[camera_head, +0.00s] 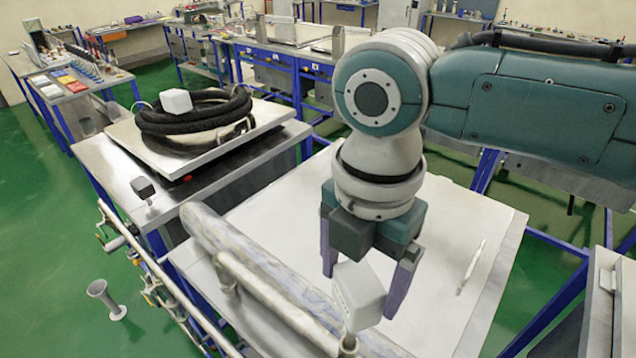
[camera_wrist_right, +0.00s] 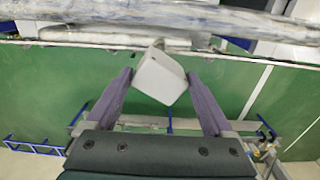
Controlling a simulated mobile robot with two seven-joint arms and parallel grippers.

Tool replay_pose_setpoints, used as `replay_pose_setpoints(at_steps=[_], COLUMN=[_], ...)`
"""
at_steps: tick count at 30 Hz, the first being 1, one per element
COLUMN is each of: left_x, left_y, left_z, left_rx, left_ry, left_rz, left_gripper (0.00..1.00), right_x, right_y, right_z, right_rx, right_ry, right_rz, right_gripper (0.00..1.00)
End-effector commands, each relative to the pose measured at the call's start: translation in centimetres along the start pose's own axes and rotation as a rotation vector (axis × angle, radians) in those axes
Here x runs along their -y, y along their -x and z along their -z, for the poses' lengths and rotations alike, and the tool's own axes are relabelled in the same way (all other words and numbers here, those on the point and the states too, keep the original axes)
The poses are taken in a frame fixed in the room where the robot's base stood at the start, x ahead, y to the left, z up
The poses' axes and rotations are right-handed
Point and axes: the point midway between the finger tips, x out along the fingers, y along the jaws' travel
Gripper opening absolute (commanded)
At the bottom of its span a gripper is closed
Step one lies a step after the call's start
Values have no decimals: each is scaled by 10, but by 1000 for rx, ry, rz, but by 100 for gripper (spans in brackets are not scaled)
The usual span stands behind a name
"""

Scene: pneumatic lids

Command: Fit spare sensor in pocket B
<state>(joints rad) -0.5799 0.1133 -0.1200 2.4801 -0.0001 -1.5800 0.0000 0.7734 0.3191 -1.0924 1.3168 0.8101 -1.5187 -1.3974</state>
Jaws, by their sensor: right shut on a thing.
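My right gripper (camera_head: 360,294) is shut on a pale grey, block-shaped sensor (camera_head: 360,296), which sits tilted between the purple fingers near the front of a white panel. In the right wrist view the block (camera_wrist_right: 160,76) is between the fingertips (camera_wrist_right: 160,74), with a marbled pipe beyond it. A short post (camera_head: 348,344) shows just below the block; I cannot tell whether they touch. A dark block (camera_head: 142,187) on a stem and a white block (camera_head: 175,101) on a hose coil also show. No pocket marked B is readable. My left gripper is out of view.
The marbled pipe (camera_head: 240,255) and a thin rail run along the front of the white panel (camera_head: 440,260). A coiled black hose (camera_head: 195,120) lies on a metal plate at the left. A grey spool-shaped thing (camera_head: 106,299) stands on the green floor.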

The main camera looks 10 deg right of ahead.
Motion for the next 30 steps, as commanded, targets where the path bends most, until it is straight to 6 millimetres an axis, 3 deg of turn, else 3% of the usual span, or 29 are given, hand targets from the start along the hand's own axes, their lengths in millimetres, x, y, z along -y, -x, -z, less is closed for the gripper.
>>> replay_pose_setpoints(at_steps=[30], left_x=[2], left_y=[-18], left_z=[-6], left_rx=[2], left_ry=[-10], left_rz=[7], left_gripper=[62], right_x=[0], right_y=[-23], right_z=[0], right_rx=[0], right_ry=[0], right_rz=[-1], right_gripper=[33])
